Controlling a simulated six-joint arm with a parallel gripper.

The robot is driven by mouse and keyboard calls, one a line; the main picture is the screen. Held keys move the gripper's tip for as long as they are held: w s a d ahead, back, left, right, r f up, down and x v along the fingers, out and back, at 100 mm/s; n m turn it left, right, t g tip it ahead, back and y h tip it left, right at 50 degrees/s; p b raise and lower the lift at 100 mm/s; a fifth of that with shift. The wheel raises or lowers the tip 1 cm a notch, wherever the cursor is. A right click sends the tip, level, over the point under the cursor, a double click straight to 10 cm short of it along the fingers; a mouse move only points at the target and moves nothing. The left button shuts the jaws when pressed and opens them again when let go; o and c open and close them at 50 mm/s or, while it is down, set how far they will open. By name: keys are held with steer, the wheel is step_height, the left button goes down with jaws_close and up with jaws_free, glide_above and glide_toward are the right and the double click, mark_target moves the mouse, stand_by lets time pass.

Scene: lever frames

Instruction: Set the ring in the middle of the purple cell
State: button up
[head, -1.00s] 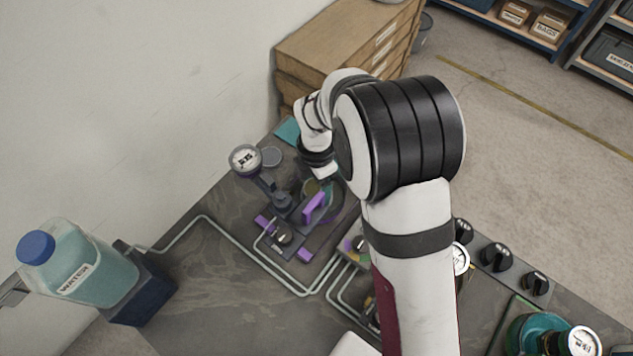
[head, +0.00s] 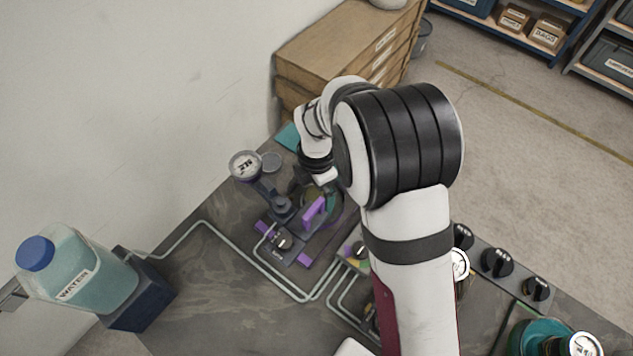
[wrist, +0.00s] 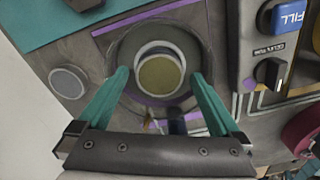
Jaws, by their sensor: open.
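In the wrist view, a pale round rim (wrist: 139,63) encloses an olive disc (wrist: 160,75), with a wider dark round band around them. I cannot tell for certain which of these is the ring, or whether it is loose. Purple strips run along the far side (wrist: 130,18) and near side of this round area, which looks like the purple cell. My gripper (wrist: 160,76) is open; its teal fingers stand on either side of the round piece with gaps, holding nothing visible. In the head view, my arm partly hides this spot, beside an upright purple piece (head: 315,211).
In the wrist view, a black knob (wrist: 270,72) and a blue FILL label (wrist: 288,15) lie right. In the head view, a gauge (head: 245,165) stands left of my gripper, a water bottle (head: 78,270) further left, and grey pipes cross the bench. Wooden boxes (head: 340,45) stand behind.

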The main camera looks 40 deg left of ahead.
step_height(320, 180, up, 16)
steer(key=shift+f, duration=0.2)
